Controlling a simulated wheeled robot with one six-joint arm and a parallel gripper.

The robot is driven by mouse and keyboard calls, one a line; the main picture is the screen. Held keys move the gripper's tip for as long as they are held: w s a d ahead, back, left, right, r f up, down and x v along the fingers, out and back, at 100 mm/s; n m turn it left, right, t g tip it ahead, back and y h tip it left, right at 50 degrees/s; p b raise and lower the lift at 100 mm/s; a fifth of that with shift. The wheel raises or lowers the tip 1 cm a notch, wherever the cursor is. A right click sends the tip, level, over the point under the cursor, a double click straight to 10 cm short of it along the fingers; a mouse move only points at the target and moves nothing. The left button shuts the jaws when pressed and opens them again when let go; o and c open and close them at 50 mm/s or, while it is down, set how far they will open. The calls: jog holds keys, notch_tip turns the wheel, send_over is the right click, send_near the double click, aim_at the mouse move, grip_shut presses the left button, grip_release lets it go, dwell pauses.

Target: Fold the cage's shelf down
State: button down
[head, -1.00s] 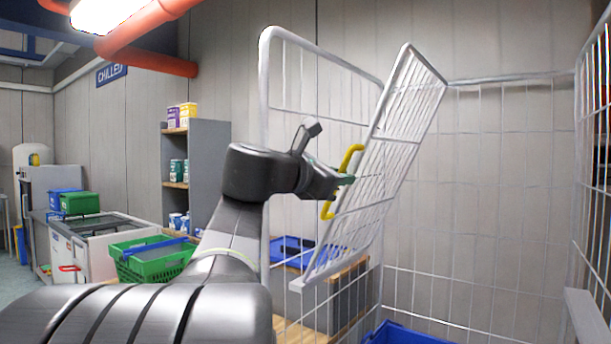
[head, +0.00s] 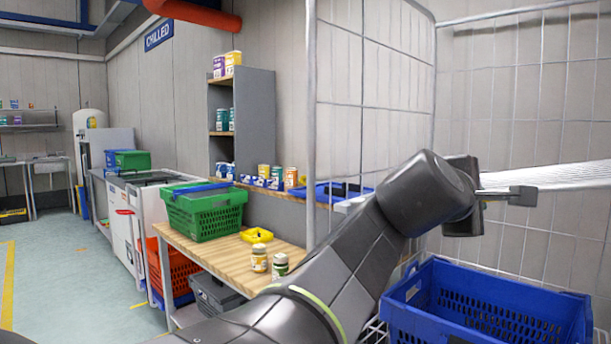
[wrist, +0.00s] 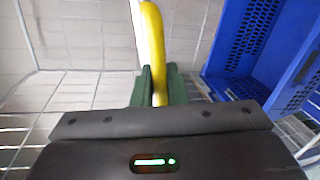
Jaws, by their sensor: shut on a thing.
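The cage's white wire shelf (head: 560,177) shows at the right of the head view. It is seen nearly edge-on and lies close to level; whether it rests on anything is hidden. Its yellow handle (wrist: 152,45) stands in the wrist view. My gripper (wrist: 158,88) has its green fingers shut around this handle. In the head view my arm's wrist hides the fingers and the handle. The cage's mesh side (head: 372,90) stands upright to the left of my wrist.
A blue crate (head: 480,318) stands low in the cage, below the shelf; it also shows in the wrist view (wrist: 240,85). A wooden bench (head: 215,255) with a green basket (head: 205,212) and small jars stands left of the cage. Open floor lies at far left.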

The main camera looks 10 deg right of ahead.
jog(key=shift+m+t, duration=0.3)
jog(key=shift+m, duration=0.6)
jog(key=shift+s+d+f+b, duration=0.15)
jog(key=shift+f+b, duration=0.6)
jog(key=shift+f, duration=0.7)
jog(key=shift+s+d+f+b, duration=0.1)
jog(key=shift+f+b, duration=0.6)
jog(key=shift+f, duration=0.75)
jog(key=c, duration=1.8)
grip_release()
jog(key=shift+a, duration=0.1)
